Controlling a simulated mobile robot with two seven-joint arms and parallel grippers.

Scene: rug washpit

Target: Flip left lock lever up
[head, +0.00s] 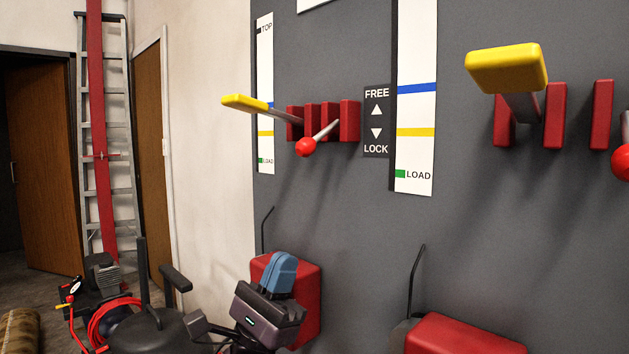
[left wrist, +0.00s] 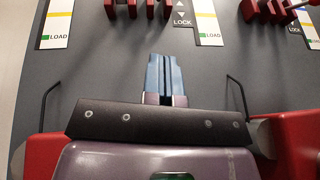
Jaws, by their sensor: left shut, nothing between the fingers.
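The left lever with a red ball knob (head: 306,147) sticks out from red brackets (head: 349,120) on the grey panel, just left of the FREE/LOCK label (head: 376,120). Its shaft slopes down to the ball. A yellow-handled lever (head: 245,102) comes out of the same bracket group, higher and to the left. My left gripper (head: 284,262) is below these levers in the head view, its blue fingers together and empty, pointing up. In the left wrist view the shut fingers (left wrist: 165,65) point at bare panel, below the brackets (left wrist: 135,8). My right gripper is not in view.
A second yellow-handled lever (head: 507,69) and a partly cut-off red knob (head: 622,162) are at the right. Red boxes (head: 305,300) and (head: 465,336) with thin black rods stand low against the panel. A ladder (head: 120,150) leans at the left. The panel between gripper and levers is clear.

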